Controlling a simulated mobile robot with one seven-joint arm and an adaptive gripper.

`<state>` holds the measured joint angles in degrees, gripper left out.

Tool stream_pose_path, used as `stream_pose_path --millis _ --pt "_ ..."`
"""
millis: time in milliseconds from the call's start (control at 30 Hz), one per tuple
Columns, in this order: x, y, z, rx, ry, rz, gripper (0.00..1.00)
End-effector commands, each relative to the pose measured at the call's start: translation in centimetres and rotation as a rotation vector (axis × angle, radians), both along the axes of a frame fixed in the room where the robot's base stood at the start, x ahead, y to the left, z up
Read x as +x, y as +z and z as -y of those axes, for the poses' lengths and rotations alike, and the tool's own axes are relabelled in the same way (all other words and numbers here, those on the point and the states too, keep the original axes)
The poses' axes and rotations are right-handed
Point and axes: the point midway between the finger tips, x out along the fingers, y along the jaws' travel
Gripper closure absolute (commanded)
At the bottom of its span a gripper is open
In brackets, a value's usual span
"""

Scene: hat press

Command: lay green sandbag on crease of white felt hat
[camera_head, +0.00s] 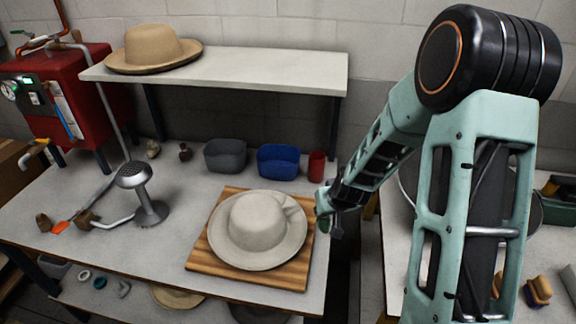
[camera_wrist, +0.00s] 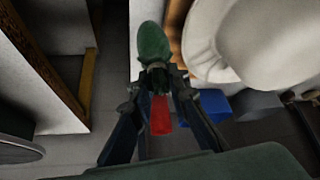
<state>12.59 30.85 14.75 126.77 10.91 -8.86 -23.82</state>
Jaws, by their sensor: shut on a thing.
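The white felt hat (camera_head: 257,222) lies brim down on a striped wooden board (camera_head: 205,262) on the workbench. A fold shows on the right side of its crown. Its brim and part of its crown also show at the upper right of the wrist view (camera_wrist: 215,60). My gripper (camera_head: 333,208) is just right of the hat and board, at the bench's right edge. In the wrist view my gripper (camera_wrist: 157,72) is shut on the narrow end of the green sandbag (camera_wrist: 152,40). The sandbag is apart from the hat. In the head view the sandbag is small and partly hidden.
Grey (camera_head: 225,155) and blue (camera_head: 278,162) bins and a red cup (camera_head: 316,166) stand behind the board. A shelf (camera_head: 230,72) holds a tan hat (camera_head: 153,47). A metal steamer head (camera_head: 150,195) stands left. A gap separates this bench from the right table (camera_head: 375,270).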

Motion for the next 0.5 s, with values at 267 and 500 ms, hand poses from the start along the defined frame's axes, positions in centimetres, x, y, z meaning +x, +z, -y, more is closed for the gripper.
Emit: stream_pose_path --millis 267,500 --pt "6.4 1.9 -5.2 0.013 0.294 0.012 1.0" --pt "8.8 6.4 -8.7 0.009 0.525 0.01 1.0"
